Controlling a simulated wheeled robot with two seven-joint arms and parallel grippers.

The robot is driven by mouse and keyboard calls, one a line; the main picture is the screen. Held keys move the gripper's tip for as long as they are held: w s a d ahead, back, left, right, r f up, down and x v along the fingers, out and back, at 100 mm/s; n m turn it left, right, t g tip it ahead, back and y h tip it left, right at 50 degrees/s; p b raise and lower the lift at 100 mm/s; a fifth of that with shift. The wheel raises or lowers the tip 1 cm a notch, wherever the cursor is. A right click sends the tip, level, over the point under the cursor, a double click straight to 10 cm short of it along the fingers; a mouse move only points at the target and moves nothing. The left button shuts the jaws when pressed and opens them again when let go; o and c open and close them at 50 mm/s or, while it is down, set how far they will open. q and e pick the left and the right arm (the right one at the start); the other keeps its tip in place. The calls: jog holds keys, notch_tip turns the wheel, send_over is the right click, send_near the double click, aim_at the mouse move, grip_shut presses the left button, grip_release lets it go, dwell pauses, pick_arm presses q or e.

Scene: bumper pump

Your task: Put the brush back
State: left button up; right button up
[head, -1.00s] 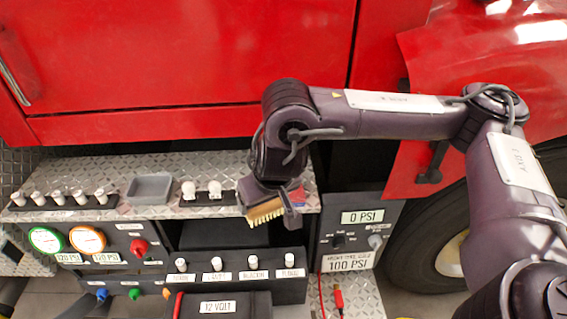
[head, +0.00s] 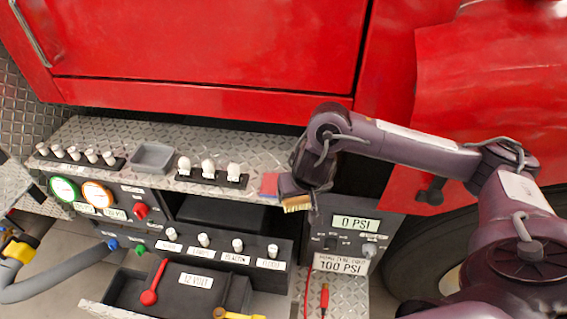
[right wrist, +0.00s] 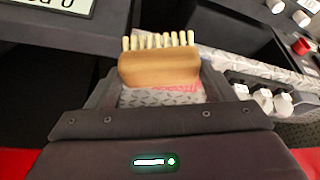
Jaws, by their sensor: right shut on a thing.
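A brush with a wooden block and pale bristles (head: 297,205) is in my right gripper (head: 303,192), in front of the right end of the metal ledge, left of the "0 PSI" box. In the right wrist view, the brush (right wrist: 160,69) lies across between the fingers of my right gripper (right wrist: 158,82), bristles pointing to the top of the picture. The fingers are shut on it. My left gripper is not in view.
The diamond-plate ledge (head: 105,140) holds an empty grey tray (head: 152,157), knob rows and a red-blue patch (head: 269,184). Below are gauges (head: 64,189), switches and an open drawer with a red-handled tool (head: 151,296). The "0 PSI" box (head: 352,240) stands close right of the brush.

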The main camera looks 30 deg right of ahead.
jog(key=w+d, duration=0.1)
jog(key=w, duration=0.4)
jog(key=w+d+b, duration=0.1)
jog(key=w, duration=0.3)
jog(key=w+d+b, duration=0.1)
jog(key=w, duration=0.4)
jog(key=shift+w+d, duration=0.35)
jog(key=shift+d, duration=0.05)
jog(key=shift+w+d, duration=0.15)
jog(key=shift+w, duration=0.3)
jog(key=shift+w+f, duration=0.1)
jog(key=shift+f, duration=0.2)
jog(key=shift+d+f, duration=0.1)
jog(key=shift+f, duration=1.4)
jog(key=shift+f+p, duration=0.1)
jog(key=shift+p, duration=0.2)
jog(key=o, duration=0.9)
